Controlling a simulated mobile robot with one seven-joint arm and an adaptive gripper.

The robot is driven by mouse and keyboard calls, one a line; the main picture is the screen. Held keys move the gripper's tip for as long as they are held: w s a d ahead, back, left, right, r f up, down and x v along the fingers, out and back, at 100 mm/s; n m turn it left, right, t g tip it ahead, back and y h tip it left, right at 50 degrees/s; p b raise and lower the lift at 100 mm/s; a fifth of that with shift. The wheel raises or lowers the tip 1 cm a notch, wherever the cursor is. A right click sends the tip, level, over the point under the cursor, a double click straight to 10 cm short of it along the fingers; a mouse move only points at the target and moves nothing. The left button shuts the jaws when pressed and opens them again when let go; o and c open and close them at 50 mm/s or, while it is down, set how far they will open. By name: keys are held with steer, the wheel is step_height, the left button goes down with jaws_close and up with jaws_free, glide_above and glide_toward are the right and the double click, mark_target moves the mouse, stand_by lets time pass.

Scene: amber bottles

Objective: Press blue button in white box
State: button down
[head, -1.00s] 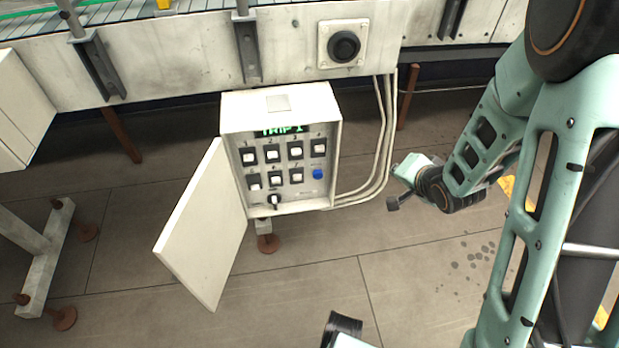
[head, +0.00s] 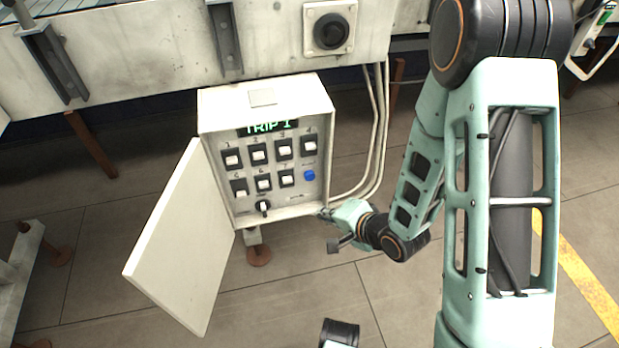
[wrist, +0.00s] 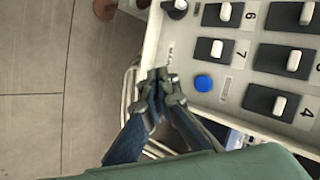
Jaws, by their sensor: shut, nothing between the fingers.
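The white box (head: 265,95) hangs under the conveyor with its door (head: 185,240) swung open to the left. Inside is a panel with several numbered switches and a lit green "TRIP 1" display (head: 268,127). The blue button (head: 309,175) is round and sits at the right side of the panel, below switch 4. In the wrist view the blue button (wrist: 203,83) is just right of my fingertips. My gripper (wrist: 160,80) is shut and empty, near the box's edge. In the head view my gripper (head: 328,212) is at the box's lower right corner, below the button.
Pale conduits (head: 375,150) run down along the box's right side. A black round knob on a square plate (head: 331,31) is on the beam above. A black rotary switch (head: 264,207) is low on the panel. Tiled floor lies open below.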

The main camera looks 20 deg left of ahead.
steer(key=w+a+p, duration=0.1)
steer(key=w+a, duration=0.3)
steer(key=w, duration=0.3)
steer(key=shift+w+a, duration=0.25)
steer(key=shift+a, duration=0.05)
steer(key=shift+w, duration=0.15)
stand_by(1.3)
steer(key=shift+w+a, duration=0.2)
steer(key=shift+w+a+p, duration=0.25)
steer(key=shift+w+p, duration=0.1)
steer(key=shift+w, duration=0.05)
stand_by(0.9)
steer(key=shift+s, duration=0.1)
steer(key=shift+s+d, duration=0.45)
steer(key=shift+s, duration=0.2)
steer(key=shift+s+d, duration=0.45)
steer(key=shift+s, duration=0.25)
steer(key=shift+s+d, duration=0.4)
steer(key=shift+s, duration=0.3)
steer(key=shift+s+d, duration=0.45)
steer(key=shift+s, duration=0.25)
